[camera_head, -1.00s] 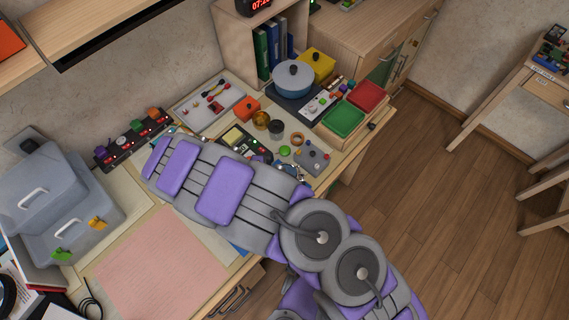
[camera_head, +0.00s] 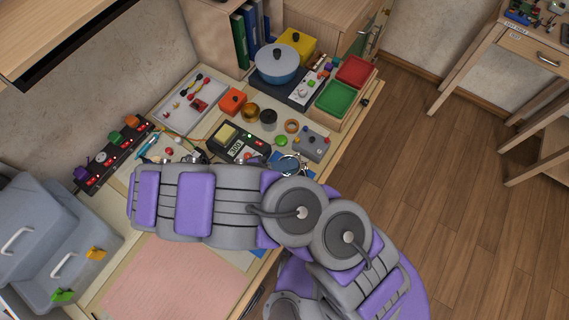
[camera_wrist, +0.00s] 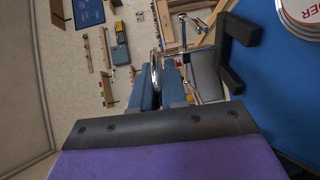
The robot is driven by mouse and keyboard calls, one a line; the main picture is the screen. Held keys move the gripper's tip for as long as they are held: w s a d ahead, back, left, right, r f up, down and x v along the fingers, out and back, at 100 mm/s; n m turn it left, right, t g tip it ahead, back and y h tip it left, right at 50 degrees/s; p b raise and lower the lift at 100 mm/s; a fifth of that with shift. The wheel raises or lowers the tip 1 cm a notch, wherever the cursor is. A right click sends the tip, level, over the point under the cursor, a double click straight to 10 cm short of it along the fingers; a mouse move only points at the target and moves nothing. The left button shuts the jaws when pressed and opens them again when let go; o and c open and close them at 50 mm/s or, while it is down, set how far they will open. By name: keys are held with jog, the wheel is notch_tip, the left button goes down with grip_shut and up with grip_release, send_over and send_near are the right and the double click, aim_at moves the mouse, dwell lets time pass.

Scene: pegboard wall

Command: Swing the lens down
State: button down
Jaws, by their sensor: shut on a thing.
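In the wrist view my gripper (camera_wrist: 157,70) has its two blue-grey fingers close together around a thin shiny ring, the lens (camera_wrist: 155,62), seen nearly edge-on. A chrome jointed stand (camera_wrist: 190,35) rises just to the right of the fingers. In the head view my grey and purple arm crosses the front of the desk and hides my gripper. A round, clear-looking ring shows beside the arm's upper edge there; I cannot tell if it is the lens.
A blue surface (camera_wrist: 275,95) and a dark bracket (camera_wrist: 240,50) are on the right in the wrist view. On the desk stand a blue pot (camera_head: 278,66), a green tray (camera_head: 335,97), a red tray (camera_head: 355,70) and a grey drawer box (camera_head: 75,225). A pink mat (camera_head: 175,285) lies clear in front.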

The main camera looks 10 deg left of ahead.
jog(key=c, duration=1.2)
grip_release()
jog(key=shift+c, duration=0.2)
jog(key=f+p+v, duration=0.1)
jog(key=p+v, duration=0.1)
jog(key=v, duration=1)
jog(key=shift+r+p, duration=0.3)
jog(key=shift+r, duration=0.1)
